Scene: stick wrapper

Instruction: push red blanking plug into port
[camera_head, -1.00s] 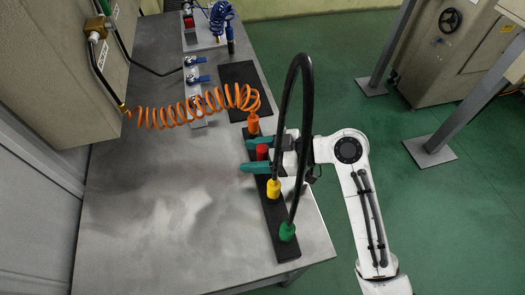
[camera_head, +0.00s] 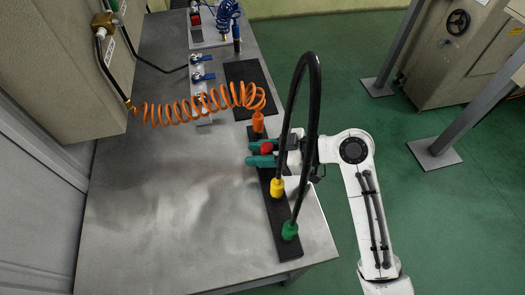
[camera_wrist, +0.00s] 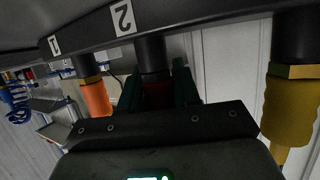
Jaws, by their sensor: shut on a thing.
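The red blanking plug (camera_head: 267,149) stands at the black port rail (camera_head: 277,215), between the orange and yellow connectors. My gripper (camera_head: 257,154) reaches in from the right, its teal fingers closed on both sides of the plug. In the wrist view the plug (camera_wrist: 157,96) shows dark red between the fingers (camera_wrist: 157,82), in line with the dark cylindrical port (camera_wrist: 152,52) by the label 2. My gripper's body hides part of the plug there. I cannot tell how deep it sits in the port.
An orange connector (camera_head: 258,122) with a coiled hose is close behind my gripper. A yellow connector (camera_head: 277,187) and a green one (camera_head: 289,230) stand in front, joined by a tall black hose (camera_head: 315,100) arching near my wrist. The table's left part (camera_head: 150,200) is clear.

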